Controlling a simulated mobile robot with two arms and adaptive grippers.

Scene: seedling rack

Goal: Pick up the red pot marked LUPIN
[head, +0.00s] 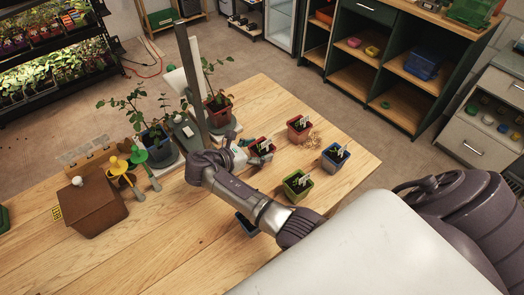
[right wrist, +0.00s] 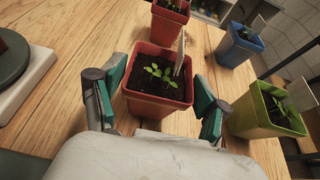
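A red pot (head: 263,146) with a small seedling and a white label stands upright on the wooden table; the label's writing cannot be read. It also shows in the right wrist view (right wrist: 157,104). My right gripper (right wrist: 160,78) is open, with one teal-padded finger on each side of this pot and small gaps showing. In the head view my right gripper (head: 250,155) is partly hidden by its own wrist, beside the pot. A second reddish pot (head: 299,131) stands just beyond it, and also shows in the right wrist view (right wrist: 170,18). My left gripper is not in view.
A blue pot (head: 334,160) and a green pot (head: 297,188) stand to the right. A bluish item (head: 246,226) is partly hidden under my arm. A brown house-shaped box (head: 95,210) is at left.

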